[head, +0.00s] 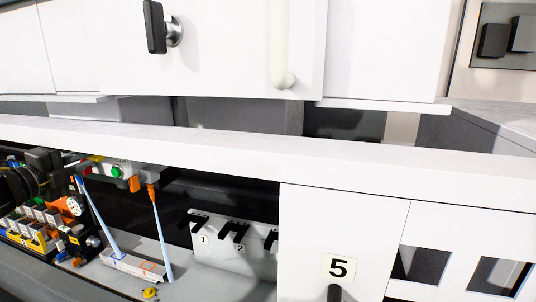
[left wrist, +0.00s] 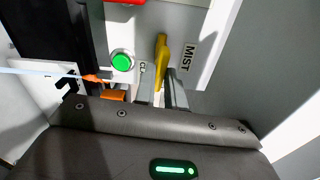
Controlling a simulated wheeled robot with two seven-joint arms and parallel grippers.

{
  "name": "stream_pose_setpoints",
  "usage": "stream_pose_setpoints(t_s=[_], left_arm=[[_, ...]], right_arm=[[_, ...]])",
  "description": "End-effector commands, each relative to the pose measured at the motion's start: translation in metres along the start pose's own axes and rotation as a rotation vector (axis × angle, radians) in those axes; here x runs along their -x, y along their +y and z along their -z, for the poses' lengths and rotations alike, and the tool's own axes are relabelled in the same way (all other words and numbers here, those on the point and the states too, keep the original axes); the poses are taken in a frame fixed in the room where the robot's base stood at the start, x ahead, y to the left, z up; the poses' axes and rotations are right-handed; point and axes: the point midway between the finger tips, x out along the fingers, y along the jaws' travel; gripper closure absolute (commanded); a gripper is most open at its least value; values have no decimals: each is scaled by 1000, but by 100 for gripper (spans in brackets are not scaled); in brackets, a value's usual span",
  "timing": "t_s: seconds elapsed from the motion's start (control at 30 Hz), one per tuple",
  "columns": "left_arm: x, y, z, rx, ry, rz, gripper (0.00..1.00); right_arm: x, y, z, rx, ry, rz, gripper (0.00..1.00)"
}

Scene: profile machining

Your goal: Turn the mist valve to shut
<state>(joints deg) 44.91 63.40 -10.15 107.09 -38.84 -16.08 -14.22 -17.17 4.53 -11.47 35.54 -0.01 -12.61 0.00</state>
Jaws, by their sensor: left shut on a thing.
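In the left wrist view, the mist valve shows as a yellow lever (left wrist: 161,47) on a pale panel, beside a label (left wrist: 187,57) reading MIST. The lever points up in that picture. My left gripper (left wrist: 161,95) has its two grey fingers on either side of the lever's lower part and is shut on it. The valve's base is hidden between the fingers and behind the dark gripper body. In the head view, the dark parts at the lower left are crowded, and the grip itself cannot be made out there. My right gripper is not in view.
A green button (left wrist: 122,62) sits close beside the lever; it also shows in the head view (head: 117,172). A rack (head: 235,262) with numbered black hooks stands farther right, near a panel marked 5 (head: 338,225).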

Motion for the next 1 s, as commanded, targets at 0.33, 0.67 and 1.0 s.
stream_pose_setpoints(t_s=[0.33, 0.67, 1.0], left_arm=[[1, 1, -2, -291, -5, -4, 100], [1, 0, -2, -318, -7, -3, 100], [1, -2, -4, -667, -9, -3, 100]], right_arm=[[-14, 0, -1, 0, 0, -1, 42], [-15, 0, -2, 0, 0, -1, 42], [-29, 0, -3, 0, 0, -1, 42]])
